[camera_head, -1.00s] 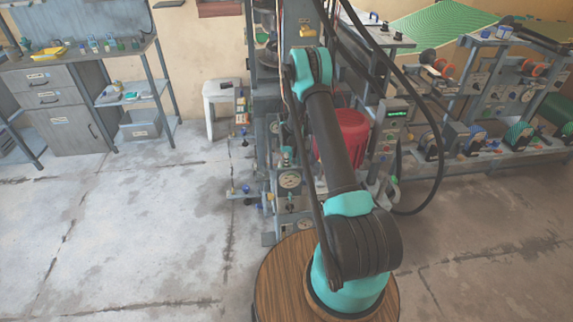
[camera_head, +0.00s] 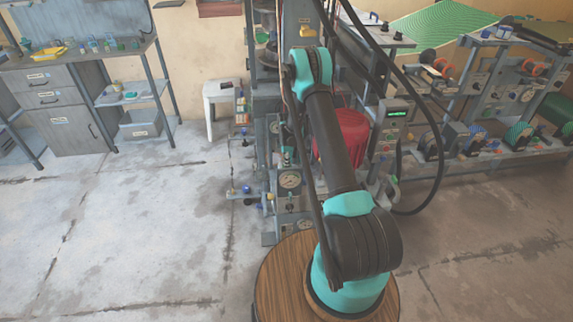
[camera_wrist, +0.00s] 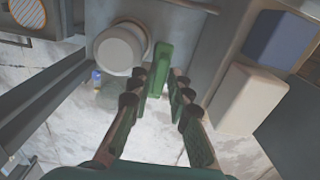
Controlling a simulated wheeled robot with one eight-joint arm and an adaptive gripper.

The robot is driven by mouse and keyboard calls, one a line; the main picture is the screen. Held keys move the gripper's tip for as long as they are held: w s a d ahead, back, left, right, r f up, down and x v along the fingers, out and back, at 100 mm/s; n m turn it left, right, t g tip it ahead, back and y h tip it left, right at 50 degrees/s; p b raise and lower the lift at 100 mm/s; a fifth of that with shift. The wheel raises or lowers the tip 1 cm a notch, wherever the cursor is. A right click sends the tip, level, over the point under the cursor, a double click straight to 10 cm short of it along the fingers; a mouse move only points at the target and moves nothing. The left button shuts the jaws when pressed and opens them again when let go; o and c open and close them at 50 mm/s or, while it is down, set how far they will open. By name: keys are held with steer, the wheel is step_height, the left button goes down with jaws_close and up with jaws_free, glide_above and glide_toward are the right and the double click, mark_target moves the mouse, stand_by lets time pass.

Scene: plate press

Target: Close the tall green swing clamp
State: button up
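The green clamp handle (camera_wrist: 159,68) shows in the wrist view as an upright bar just right of a pale round cylinder (camera_wrist: 121,48). My gripper (camera_wrist: 160,78) has its two dark-tipped fingers apart, one on each side of the handle's lower part. A narrow gap appears to remain beside the handle, and I cannot tell whether either finger touches it. In the head view the gripper and the clamp are hidden behind my arm and the press (camera_head: 266,100).
In the wrist view, a pale block (camera_wrist: 248,99) and a blue block (camera_wrist: 281,40) stand at the right. A grey rail runs along the left. In the head view, a red bin (camera_head: 352,138) stands behind my arm, and the floor at left is clear.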

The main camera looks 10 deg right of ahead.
steer(key=shift+o, duration=1)
steer(key=shift+r, duration=0.1)
step_height(320, 180, up, 12)
